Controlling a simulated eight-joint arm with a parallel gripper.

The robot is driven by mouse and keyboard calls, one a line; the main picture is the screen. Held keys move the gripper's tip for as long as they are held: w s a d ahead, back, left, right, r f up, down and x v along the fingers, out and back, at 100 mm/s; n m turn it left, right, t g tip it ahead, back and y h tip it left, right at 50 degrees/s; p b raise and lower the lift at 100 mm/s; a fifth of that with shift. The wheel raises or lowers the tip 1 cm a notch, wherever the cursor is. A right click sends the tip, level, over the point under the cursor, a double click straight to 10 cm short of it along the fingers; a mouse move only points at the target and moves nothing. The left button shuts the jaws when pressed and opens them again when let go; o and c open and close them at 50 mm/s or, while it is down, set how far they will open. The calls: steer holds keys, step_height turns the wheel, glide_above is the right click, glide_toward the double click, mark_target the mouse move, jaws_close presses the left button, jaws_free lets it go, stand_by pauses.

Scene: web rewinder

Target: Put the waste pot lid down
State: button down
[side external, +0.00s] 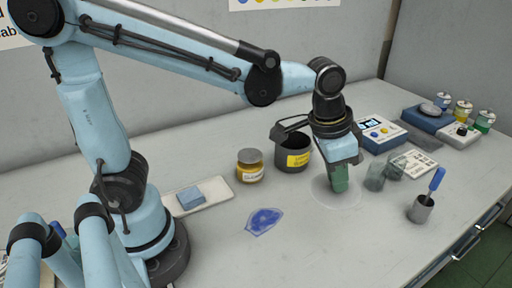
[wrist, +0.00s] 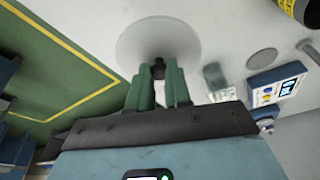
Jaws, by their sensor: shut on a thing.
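The waste pot lid is most likely the pale, see-through round disc (side external: 350,200) under my gripper; it also shows in the wrist view (wrist: 150,38), with a small dark knob (wrist: 158,70). My gripper (side external: 338,188) points down with green fingers, shut on the knob, in the wrist view too (wrist: 158,82). The disc looks level and at or just above the bench; I cannot tell whether it touches. The dark waste pot (side external: 281,160) with a yellow label stands behind and left of my gripper, its top open.
An amber jar (side external: 250,167) stands left of the pot. Clear beakers (side external: 376,178) and a metal cup with a blue-handled tool (side external: 422,210) stand to the right. A device with a screen (side external: 380,137) is behind. A blue sheet (side external: 263,220) lies in front; bare bench surrounds the disc.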

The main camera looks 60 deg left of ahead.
steer(key=shift+s+d+f, duration=0.25)
steer(key=shift+d+f, duration=0.1)
steer(key=shift+w+a+f, duration=0.15)
steer(key=shift+f, duration=0.1)
steer(key=w+a+f, duration=0.2)
steer(key=a, duration=0.1)
steer(key=w+a+f, duration=0.2)
steer(key=a, duration=0.1)
steer(key=w+a+f, duration=0.2)
steer(key=shift+w+a+f, duration=0.15)
steer(key=shift+a+f, duration=0.1)
steer(key=shift+a, duration=0.15)
steer(key=shift+f, duration=2.05)
steer(key=shift+f, duration=0.1)
steer(key=c, duration=1.1)
jaws_free()
steer(key=shift+o, duration=0.2)
